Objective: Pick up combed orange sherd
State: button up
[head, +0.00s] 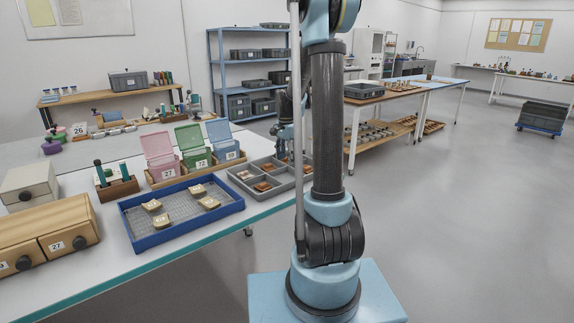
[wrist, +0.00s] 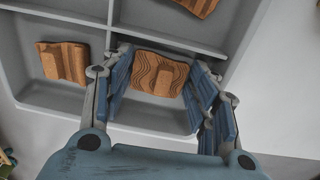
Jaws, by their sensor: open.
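The combed orange sherd (wrist: 159,76), marked with wavy dark lines, lies in a front compartment of the grey divided tray (wrist: 150,116) in the wrist view. My gripper (wrist: 160,62) is open, with one blue-padded finger on each side of this sherd. It holds nothing, and I cannot tell how far the fingertips are above the tray floor. In the head view my gripper (head: 286,132) is partly hidden behind my arm, above the grey tray (head: 241,184). I cannot tell which sherd there is the combed one.
A ridged orange sherd (wrist: 62,62) lies in the compartment to the left, and another sherd (wrist: 198,5) lies beyond a divider. A blue tray (head: 152,240) with several pale sherds stands left of the grey tray. Pink (head: 160,163), green and blue boxes stand behind.

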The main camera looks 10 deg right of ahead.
jog(key=c, duration=0.7)
